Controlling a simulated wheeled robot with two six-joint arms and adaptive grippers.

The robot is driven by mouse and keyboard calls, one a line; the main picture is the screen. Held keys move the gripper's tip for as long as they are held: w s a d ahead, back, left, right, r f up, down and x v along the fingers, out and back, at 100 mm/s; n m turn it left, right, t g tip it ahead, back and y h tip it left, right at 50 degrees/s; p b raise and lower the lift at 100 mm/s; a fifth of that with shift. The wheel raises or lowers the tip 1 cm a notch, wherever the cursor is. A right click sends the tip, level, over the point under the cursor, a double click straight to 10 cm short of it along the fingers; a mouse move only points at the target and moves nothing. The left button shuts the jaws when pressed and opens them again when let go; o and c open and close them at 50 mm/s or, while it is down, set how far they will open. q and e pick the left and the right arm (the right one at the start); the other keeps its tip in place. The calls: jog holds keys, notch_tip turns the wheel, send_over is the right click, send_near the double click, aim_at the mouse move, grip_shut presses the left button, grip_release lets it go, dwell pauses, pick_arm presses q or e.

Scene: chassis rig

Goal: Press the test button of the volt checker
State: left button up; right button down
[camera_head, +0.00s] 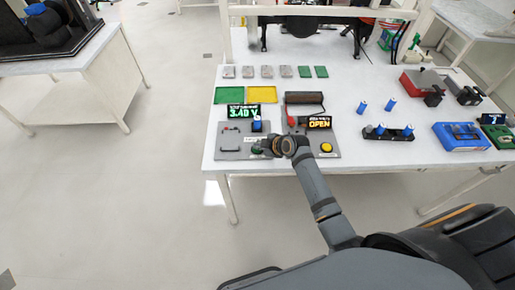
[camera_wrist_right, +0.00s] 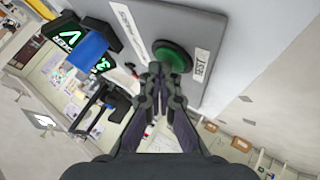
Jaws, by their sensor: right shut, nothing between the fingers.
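The volt checker (camera_head: 230,153) is a grey plate at the table's front left. Its lit display (camera_head: 244,112) reads 3.40 V in green, and a blue cell (camera_head: 257,126) sits in its holder. The green test button (camera_head: 257,149) is at its front right; in the right wrist view the round button (camera_wrist_right: 172,55) lies beside a TEST label. My right gripper (camera_head: 268,147) is shut and empty just right of the button. In the wrist view its fingertips (camera_wrist_right: 160,72) overlap the button's near edge; I cannot tell whether they touch it. My left gripper is not in view.
A second grey tester (camera_head: 327,153) reading OPEN, with a yellow button, stands right of the checker. Green (camera_head: 228,95) and yellow (camera_head: 262,95) trays lie behind. A cell rack (camera_head: 388,133) and blue device (camera_head: 460,136) are farther right. The table's front edge is close by.

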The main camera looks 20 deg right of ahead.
jog(key=shift+f, duration=0.1)
dwell(0.3)
jog(key=shift+r+p, duration=0.75)
jog(key=shift+r, duration=0.1)
notch_tip(320, 180, up, 5)
jog(key=p, duration=0.4)
jog(key=shift+r+p, duration=0.1)
jog(key=shift+p, duration=0.25)
